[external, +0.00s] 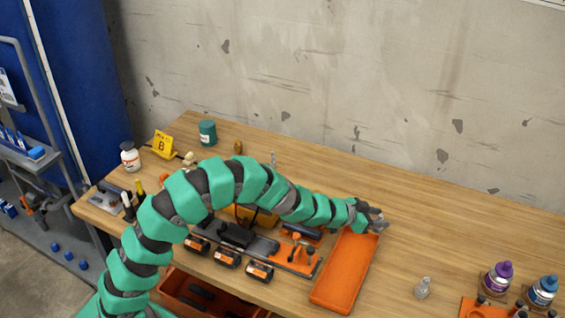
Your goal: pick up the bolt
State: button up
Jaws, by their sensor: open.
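My gripper (378,218) is at the end of the green segmented arm, over the far end of the orange tray (343,272). Its jaws are open, and I see nothing held in them. I cannot clearly make out the bolt. A small grey upright piece (273,159) stands at the back of the bench behind my arm, too small to identify. A small pale, clear-looking piece (423,288) stands on the bench right of the tray. My arm hides part of the bench middle.
The wooden bench (440,230) is clear right of my gripper. Purple-capped (498,278) and blue-capped bottles (543,291) stand at the right. A green jar (207,132), a yellow sign (164,143) and a white bottle (130,156) stand at the back left. An open drawer (200,297) is below.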

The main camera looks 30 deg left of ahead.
aim_at(381, 215)
jog(key=shift+w+d+f, duration=0.2)
jog(key=shift+w+d, duration=0.2)
jog(key=shift+d, duration=0.05)
grip_shut()
notch_tip(381, 215, up, 9)
jog(key=p, duration=0.3)
jog(key=shift+r, duration=0.5)
